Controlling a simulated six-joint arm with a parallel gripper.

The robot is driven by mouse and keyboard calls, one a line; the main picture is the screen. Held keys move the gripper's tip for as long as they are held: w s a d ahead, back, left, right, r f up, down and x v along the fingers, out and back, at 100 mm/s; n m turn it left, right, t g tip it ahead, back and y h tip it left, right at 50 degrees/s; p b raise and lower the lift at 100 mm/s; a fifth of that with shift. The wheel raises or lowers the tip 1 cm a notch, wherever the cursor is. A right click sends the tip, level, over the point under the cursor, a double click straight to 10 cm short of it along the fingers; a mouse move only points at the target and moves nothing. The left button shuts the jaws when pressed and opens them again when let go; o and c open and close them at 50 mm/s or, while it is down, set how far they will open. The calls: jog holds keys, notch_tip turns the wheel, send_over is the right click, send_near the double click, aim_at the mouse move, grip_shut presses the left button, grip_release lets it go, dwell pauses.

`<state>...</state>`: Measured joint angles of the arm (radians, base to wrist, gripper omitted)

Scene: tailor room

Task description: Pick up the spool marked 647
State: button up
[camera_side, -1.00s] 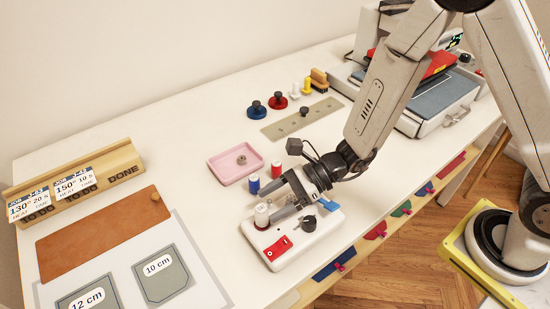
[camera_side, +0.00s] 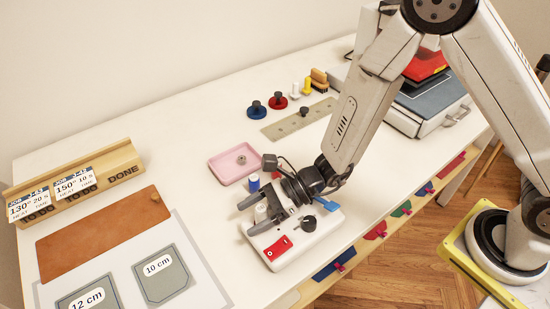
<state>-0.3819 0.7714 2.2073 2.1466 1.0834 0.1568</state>
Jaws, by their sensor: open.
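A white spool (camera_side: 260,212) stands upright on the white machine (camera_side: 312,239) with a black knob and a red switch. My gripper (camera_side: 247,218) is open, its two fingers reaching to the left, one on each side of the white spool in this view. I cannot tell whether they touch it. A blue spool (camera_side: 253,182) stands on the table just behind the gripper. The red spool is mostly hidden behind my gripper. No number 647 can be read on any spool.
A pink tray (camera_side: 226,172) with a small grey part lies behind the gripper. A brown leather piece (camera_side: 100,232) and a pattern sheet (camera_side: 204,262) lie at left. A press (camera_side: 436,103) stands at the back right. White table is free between tray and leather.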

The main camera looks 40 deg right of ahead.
grip_shut()
jog(key=shift+r, duration=0.15)
notch_tip(320, 180, up, 10)
dwell(1.0)
dwell(0.5)
